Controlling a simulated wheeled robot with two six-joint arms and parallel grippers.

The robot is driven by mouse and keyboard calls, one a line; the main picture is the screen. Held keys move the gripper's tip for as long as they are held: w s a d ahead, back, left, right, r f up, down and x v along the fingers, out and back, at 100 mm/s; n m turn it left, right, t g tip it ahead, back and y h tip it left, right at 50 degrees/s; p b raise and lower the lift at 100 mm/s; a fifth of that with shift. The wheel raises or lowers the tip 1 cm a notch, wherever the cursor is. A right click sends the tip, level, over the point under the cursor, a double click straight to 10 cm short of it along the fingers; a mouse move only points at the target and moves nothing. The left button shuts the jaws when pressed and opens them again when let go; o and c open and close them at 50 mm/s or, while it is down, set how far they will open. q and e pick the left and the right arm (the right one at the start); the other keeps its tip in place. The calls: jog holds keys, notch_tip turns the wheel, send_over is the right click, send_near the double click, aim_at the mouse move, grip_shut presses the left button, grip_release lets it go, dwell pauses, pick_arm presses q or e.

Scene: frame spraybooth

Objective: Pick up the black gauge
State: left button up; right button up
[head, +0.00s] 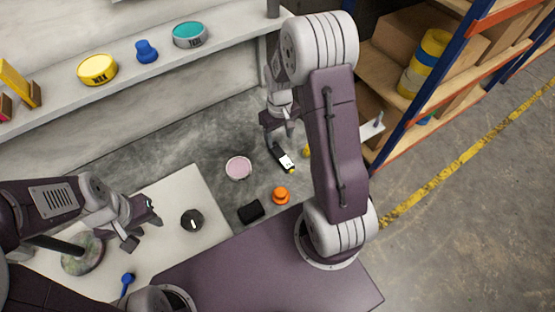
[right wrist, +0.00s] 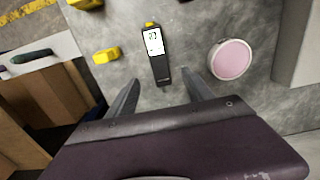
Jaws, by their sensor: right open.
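The black gauge (head: 286,162) lies on the grey floor area in the head view, with a white display and a yellow tip. It also shows in the right wrist view (right wrist: 155,52), upper middle, its display end pointing away from me. My right gripper (right wrist: 159,90) is open and empty, its two fingers apart on either side of the line of the gauge's near end. In the head view the right gripper (head: 274,141) is just behind the gauge, partly hidden by my arm. My left gripper (head: 141,223) is open and empty above the pale board at the left.
A pink round tin (right wrist: 231,59) lies right of the gauge; a yellow item (right wrist: 106,55) lies left. An orange knob-like piece (head: 281,196) and a black block (head: 250,211) are nearby. A black dial (head: 192,220) sits on the board. Shelving (head: 400,120) stands at right.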

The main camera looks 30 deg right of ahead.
aim_at(280, 153)
pick_arm(q)
notch_tip(280, 153, down, 4)
jog(key=b, duration=0.3)
jog(key=shift+b, duration=0.4)
pick_arm(e)
notch_tip(280, 153, down, 9)
jog(key=shift+d+f, duration=0.1)
pick_arm(q)
jog(key=shift+r, duration=0.2)
pick_arm(e)
grip_shut()
